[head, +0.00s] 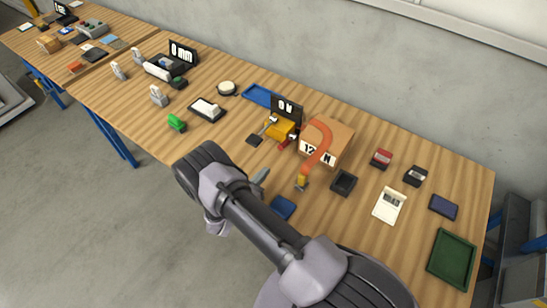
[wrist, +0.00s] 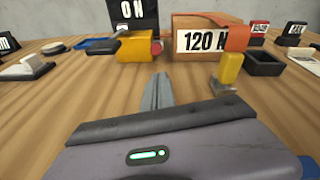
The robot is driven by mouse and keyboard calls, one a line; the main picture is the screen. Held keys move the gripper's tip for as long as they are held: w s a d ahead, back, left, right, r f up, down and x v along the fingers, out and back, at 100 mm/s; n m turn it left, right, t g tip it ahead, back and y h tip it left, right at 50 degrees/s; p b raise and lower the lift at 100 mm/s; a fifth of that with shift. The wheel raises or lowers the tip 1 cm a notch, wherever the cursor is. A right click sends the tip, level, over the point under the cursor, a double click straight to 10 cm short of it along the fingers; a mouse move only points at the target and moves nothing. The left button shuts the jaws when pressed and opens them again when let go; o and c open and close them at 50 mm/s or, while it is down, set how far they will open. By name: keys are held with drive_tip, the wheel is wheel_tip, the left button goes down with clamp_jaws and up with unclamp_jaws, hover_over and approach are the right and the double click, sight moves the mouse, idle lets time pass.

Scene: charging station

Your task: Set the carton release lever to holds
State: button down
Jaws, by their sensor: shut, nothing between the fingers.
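A brown carton (head: 338,141) labelled "120 N" stands on the wooden table with an orange strap (head: 321,133) over it. It also shows in the wrist view (wrist: 185,23). A small upright yellow-handled lever (head: 301,180) on a metal base stands in front of the carton. It shows at the right in the wrist view (wrist: 231,69). I cannot tell which setting it marks. My gripper (head: 262,176) is shut and empty, to the left of the lever and apart from it. Its fingers show together in the wrist view (wrist: 157,88).
A black open box (head: 344,183) is right of the lever. A blue pad (head: 283,208) lies near the front edge. A green tray (head: 452,258) is far right.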

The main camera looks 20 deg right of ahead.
drive_tip(key=b, duration=0.1)
approach(286, 143)
drive_tip(key=d+f, duration=0.1)
drive_tip(key=w+f, duration=0.1)
drive_tip(key=f, duration=0.1)
drive_tip(key=w+d+f, duration=0.1)
drive_tip(key=shift+d+f, duration=0.2)
drive_tip(key=shift+d, duration=0.1)
drive_tip(key=shift+a+r, duration=0.1)
drive_tip(key=shift+r, duration=0.05)
